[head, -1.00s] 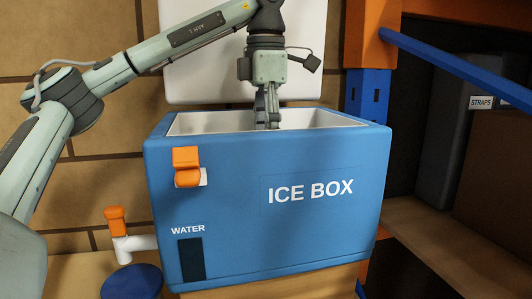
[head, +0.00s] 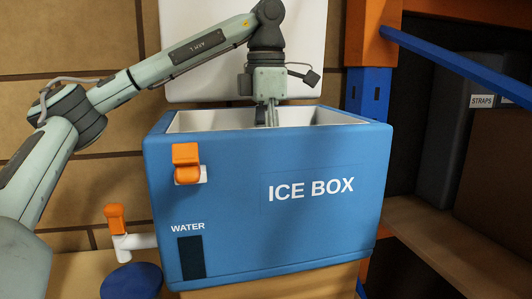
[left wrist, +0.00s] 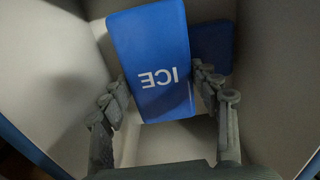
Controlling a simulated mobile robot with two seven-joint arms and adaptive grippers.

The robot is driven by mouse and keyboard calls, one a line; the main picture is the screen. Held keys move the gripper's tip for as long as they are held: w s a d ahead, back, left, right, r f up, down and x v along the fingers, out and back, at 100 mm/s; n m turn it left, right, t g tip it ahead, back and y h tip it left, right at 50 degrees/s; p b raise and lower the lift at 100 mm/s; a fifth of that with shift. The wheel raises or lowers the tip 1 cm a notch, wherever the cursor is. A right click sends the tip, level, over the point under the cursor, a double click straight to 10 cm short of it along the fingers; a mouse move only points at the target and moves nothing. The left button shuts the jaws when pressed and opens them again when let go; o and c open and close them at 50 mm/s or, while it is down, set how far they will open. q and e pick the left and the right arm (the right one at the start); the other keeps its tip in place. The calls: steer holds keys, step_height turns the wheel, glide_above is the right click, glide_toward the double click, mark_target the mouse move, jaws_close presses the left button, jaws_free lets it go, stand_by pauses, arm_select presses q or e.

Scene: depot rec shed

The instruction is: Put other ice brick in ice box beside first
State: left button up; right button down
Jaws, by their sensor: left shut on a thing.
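The blue ice box (head: 270,235) stands open in the head view, with its white inside showing at the top. My left gripper (left wrist: 160,84) reaches down into it and its fingertips are hidden behind the front wall. In the left wrist view its fingers are shut on a blue ice brick (left wrist: 150,42) marked ICE, one finger on each side. The other blue brick (left wrist: 211,48) is inside the box, just right of and partly behind the held one. I cannot tell whether the held brick touches the box floor. My right gripper is not in view.
The raised white lid (head: 210,75) stands behind the box. An orange latch (head: 187,160) is on its front, and an orange-handled tap (head: 116,225) is at its left. A blue rail (head: 460,72) and a shelf (head: 430,235) lie to the right.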

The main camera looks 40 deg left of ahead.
arm_select(q)
steer(key=o, duration=1.4)
steer(key=shift+o, duration=0.2)
step_height(320, 180, up, 13)
steer(key=shift+f, duration=0.1)
